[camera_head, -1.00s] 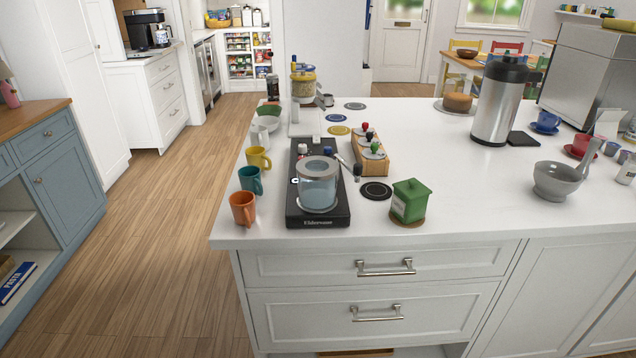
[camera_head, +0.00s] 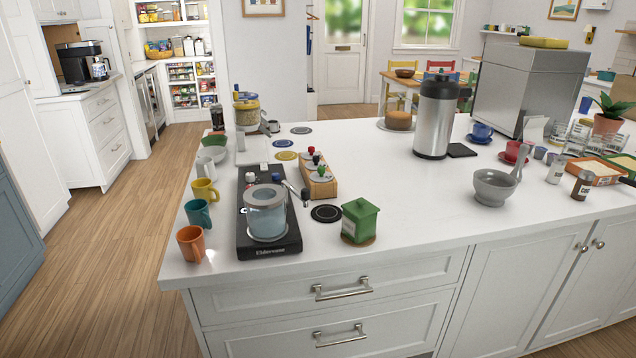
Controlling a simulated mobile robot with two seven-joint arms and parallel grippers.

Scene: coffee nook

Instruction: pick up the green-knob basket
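A wooden stand (camera_head: 319,188) on the white island counter holds small metal discs with upright coloured knobs. The knobs are tiny and overlap, so I cannot tell exactly which disc is the green-knob basket. The stand is just right of a black scale-like base (camera_head: 268,245), which carries a clear glass canister (camera_head: 266,214). Neither of my grippers shows in the head view.
Orange (camera_head: 191,243), teal (camera_head: 198,214) and yellow (camera_head: 205,192) mugs line the left edge. A steel dispenser (camera_head: 434,120) stands behind right. The counter's middle is clear.

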